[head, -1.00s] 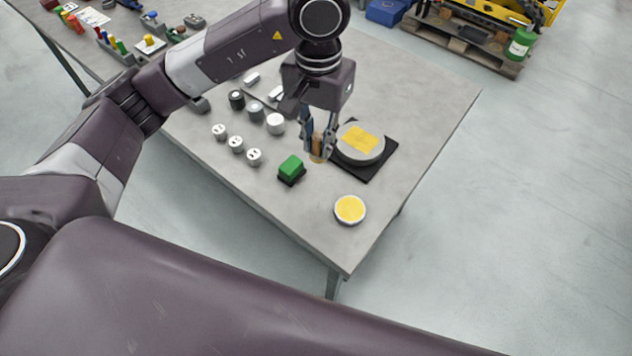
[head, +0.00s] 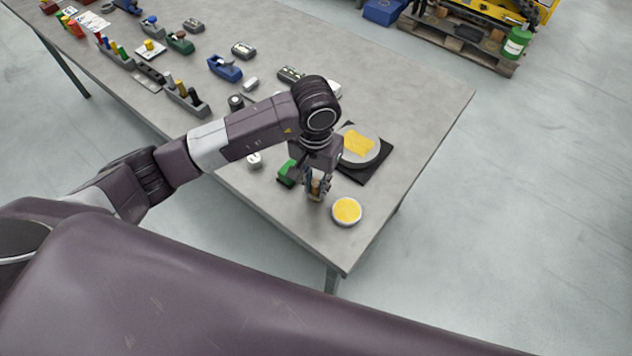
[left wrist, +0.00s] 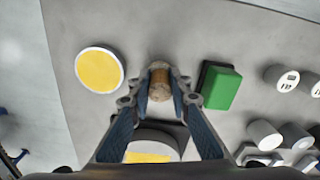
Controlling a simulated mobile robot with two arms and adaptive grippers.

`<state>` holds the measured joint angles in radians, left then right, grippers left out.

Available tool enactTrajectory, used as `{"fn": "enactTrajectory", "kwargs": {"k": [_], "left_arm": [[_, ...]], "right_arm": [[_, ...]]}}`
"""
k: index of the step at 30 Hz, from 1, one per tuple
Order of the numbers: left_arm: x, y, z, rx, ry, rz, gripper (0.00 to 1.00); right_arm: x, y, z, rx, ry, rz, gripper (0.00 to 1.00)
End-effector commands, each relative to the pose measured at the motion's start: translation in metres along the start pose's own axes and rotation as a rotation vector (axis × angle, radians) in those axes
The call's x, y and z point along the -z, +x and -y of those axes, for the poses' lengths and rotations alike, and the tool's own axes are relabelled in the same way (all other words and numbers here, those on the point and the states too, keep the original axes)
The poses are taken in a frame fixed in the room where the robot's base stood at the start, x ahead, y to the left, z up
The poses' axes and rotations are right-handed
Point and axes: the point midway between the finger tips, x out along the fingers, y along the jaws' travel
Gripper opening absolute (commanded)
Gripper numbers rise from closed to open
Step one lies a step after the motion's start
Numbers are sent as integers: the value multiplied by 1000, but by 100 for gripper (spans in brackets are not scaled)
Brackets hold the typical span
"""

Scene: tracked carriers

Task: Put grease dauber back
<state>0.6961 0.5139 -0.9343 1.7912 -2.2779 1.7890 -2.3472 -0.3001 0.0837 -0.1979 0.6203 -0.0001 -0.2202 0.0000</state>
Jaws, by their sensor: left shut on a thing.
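My left gripper (head: 316,190) is shut on the grease dauber (left wrist: 160,84), a small brown, wood-coloured cylinder; its lower part shows between the fingers in the head view (head: 316,187). The gripper is over the near end of the table, just left of a round pale tin with a yellow surface (head: 347,211) that also shows in the left wrist view (left wrist: 99,70). I cannot tell whether the dauber touches the tabletop. My right gripper is not in view.
A green block on a dark base (head: 287,173) is close left of the gripper. Behind is a grey disc with a yellow patch on a black mat (head: 376,172). White round pieces (left wrist: 282,78) and several carriers (head: 225,68) stand farther along the grey table (head: 425,110).

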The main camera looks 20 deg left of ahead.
Motion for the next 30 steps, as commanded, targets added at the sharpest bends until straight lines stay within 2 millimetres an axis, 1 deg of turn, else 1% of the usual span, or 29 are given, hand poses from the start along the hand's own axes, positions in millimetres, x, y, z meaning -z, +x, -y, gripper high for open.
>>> {"fn": "enactTrajectory", "kwargs": {"k": [4, 8, 9, 13, 14, 21, 25, 26, 29, 30], "left_arm": [[0, 0, 0, 0, 0, 0, 0], [0, 4, 0, 0, 0, -1, 0], [0, 4, 0, 0, 0, 0, 19], [0, 2, 0, 0, 0, 0, 33], [0, 2, 0, 0, 0, 0, 35], [0, 2, 0, 0, 0, 0, 35], [0, -3, 0, 0, 0, 1, 35], [1, -4, 0, 0, 0, -1, 35], [2, -18, 0, 1, 1, -7, 35], [2, -26, 1, 3, 3, -7, 35]], "right_arm": [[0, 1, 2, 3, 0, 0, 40], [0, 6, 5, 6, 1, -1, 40], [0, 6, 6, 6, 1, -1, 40], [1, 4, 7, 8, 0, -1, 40], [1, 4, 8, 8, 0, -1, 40], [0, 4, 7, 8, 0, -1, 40], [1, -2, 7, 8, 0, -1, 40], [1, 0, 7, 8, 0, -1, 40], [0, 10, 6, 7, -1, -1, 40], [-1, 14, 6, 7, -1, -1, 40]]}}
